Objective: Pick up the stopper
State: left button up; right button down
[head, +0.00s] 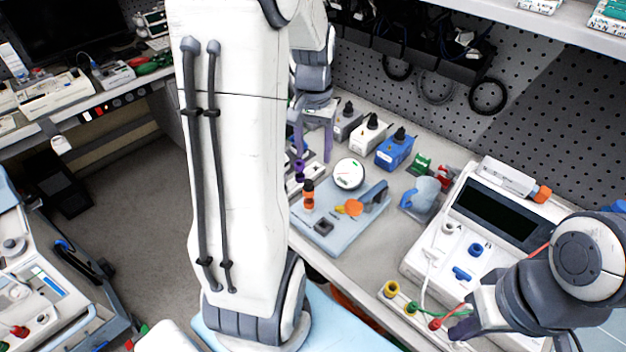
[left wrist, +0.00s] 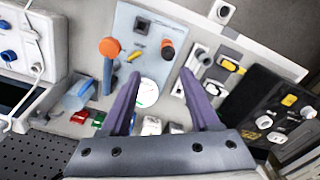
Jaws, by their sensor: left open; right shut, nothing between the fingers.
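I cannot tell for sure which small part is the stopper. A light blue tray (head: 346,236) holds an orange and black upright piece (head: 308,194), an orange round piece (head: 354,207), a black block (head: 323,227) and a white disc (head: 348,174). In the left wrist view the orange round piece (left wrist: 109,47) and the orange and black piece (left wrist: 167,50) lie beyond the fingertips. My left gripper (left wrist: 160,73) is open and empty, its fingers spread above the tray's white disc end. My right gripper (head: 459,322) is shut and empty by the pump at lower right.
A white pump (head: 480,240) with a dark screen stands right of the tray. Blue (head: 395,149) and white (head: 368,134) boxes line the back, below a perforated wall. A light blue curved part (head: 423,193) stands between tray and pump. My left arm hides the bench's left part.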

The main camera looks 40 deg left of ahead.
pick_arm(q)
send_over(308, 181)
jog(key=f, duration=0.5)
jog(key=shift+s+d+p, duration=0.2)
jog(key=shift+d+p, duration=0.05)
jog(key=shift+p, duration=0.05)
jog(key=f+p, duration=0.1)
jog(key=f, duration=0.3)
jog(key=shift+w+a+f+p, duration=0.15)
jog(key=shift+a+f+p, duration=0.05)
jog(key=shift+f+p, duration=0.15)
jog(key=shift+f, duration=0.45)
grip_shut()
